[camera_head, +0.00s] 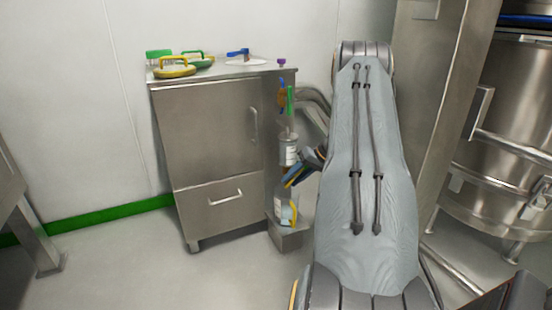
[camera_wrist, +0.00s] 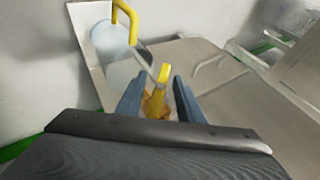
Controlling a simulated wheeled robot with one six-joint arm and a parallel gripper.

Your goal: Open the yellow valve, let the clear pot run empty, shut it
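A yellow lever (camera_wrist: 160,92), seemingly the valve, stands between the fingers of my gripper (camera_wrist: 159,78) in the wrist view. The fingers are apart, with a gap beside the lever. An orange-brown patch shows behind it. A pale, clear-looking vessel with a yellow handle (camera_wrist: 118,52) lies beyond. In the head view my gripper (camera_head: 294,181) is at the cabinet's right side, between an upper labelled pot (camera_head: 289,148) and a lower clear vessel (camera_head: 281,208) with a yellow part. The valve is hidden there, and I cannot tell the liquid level.
A steel cabinet (camera_head: 207,133) stands against the wall. Yellow and green round items (camera_head: 174,71) and a blue-handled item (camera_head: 238,54) lie on its top. Brushes (camera_head: 283,97) hang above the upper pot. A steel vessel (camera_head: 500,130) is at the right.

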